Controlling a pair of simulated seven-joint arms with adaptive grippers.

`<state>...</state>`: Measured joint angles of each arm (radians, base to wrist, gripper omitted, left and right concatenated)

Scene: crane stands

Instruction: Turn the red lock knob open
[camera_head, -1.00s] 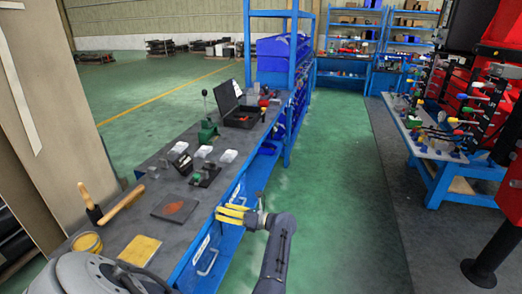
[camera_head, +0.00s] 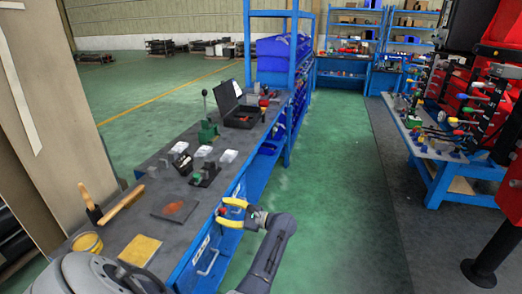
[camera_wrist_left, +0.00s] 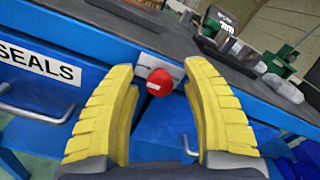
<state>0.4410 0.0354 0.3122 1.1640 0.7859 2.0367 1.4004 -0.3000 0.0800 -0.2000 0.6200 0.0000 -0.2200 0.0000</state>
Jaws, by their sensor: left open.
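The red lock knob (camera_wrist_left: 159,82) sits on a grey plate on the blue front of the workbench, just under the tabletop edge. A pale bar shows across its face. My left gripper (camera_wrist_left: 166,80) has two yellow ribbed fingers spread wide, one on each side of the knob in the left wrist view, with visible gaps to it. In the head view my left gripper (camera_head: 224,212) is at the bench's front side, and a small red spot there is partly hidden by the fingers. My right gripper is not in view.
The blue drawer front with a SEALS label (camera_wrist_left: 47,67) and metal handles (camera_wrist_left: 30,112) is left of the knob. The bench top (camera_head: 140,215) carries a green lever press (camera_head: 208,130), a black case (camera_head: 240,118) and loose tools. The green aisle floor (camera_head: 330,200) is clear.

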